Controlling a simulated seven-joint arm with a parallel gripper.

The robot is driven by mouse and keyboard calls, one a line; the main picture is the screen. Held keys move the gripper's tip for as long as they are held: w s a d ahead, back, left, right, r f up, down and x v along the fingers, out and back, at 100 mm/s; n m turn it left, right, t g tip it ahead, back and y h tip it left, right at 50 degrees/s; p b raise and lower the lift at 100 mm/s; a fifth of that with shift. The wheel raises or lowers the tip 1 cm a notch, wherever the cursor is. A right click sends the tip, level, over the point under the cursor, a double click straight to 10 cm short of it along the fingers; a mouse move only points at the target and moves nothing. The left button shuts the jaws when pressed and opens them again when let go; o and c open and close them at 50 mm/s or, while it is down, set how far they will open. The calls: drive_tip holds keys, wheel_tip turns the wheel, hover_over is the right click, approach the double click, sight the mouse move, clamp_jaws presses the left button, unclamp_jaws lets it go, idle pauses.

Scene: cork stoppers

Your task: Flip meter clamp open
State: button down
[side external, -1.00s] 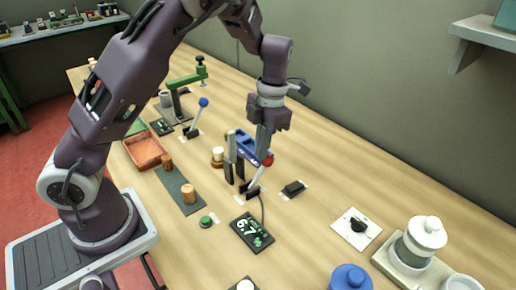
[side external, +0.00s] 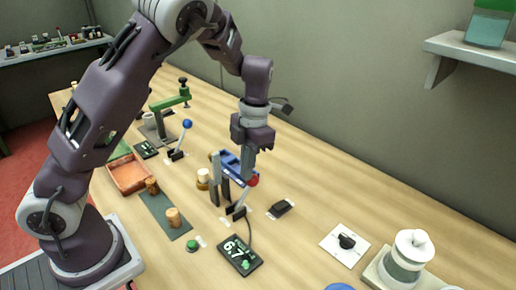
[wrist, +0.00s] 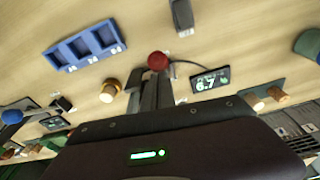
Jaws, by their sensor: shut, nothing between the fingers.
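The clamp lever (side external: 243,199) with a red ball knob (side external: 252,181) stands tilted on a dark base beside the meter (side external: 240,255), which reads 6.7 and is joined by a cable. In the wrist view the red knob (wrist: 158,60) sits just beyond my fingertips, with the meter (wrist: 210,80) to its right. My gripper (side external: 248,174) is shut and empty, pointing down right at the knob. I cannot tell whether it touches the knob. The fingers hide part of the lever in the wrist view.
A blue rack (wrist: 85,45) with three compartments lies near the lever. A cork-topped piece (side external: 203,177), a black block (side external: 281,208), a dial plate (side external: 345,242) and an orange tray (side external: 128,174) stand around. A second lever has a blue knob (side external: 187,124).

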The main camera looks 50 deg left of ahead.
drive_tip(key=w+r, duration=0.7)
drive_tip(key=s+r+m+h, duration=0.2)
drive_tip(key=s+r+m, duration=0.2)
drive_tip(key=r+m, duration=0.1)
drive_tip(key=s+d+r+m+t, duration=0.25)
drive_tip(key=s+r+m, duration=0.35)
drive_tip(key=s+m, duration=0.35)
drive_tip(key=s+d+f+m+t+y, duration=0.1)
drive_tip(key=s+m+t, duration=0.3)
drive_tip(key=s+m, duration=1.1)
drive_tip(key=m, duration=0.5)
drive_tip(key=shift+s+f+t+y, duration=0.25)
drive_tip(key=shift+s+t+y, duration=0.05)
drive_tip(key=shift+s+t, duration=0.05)
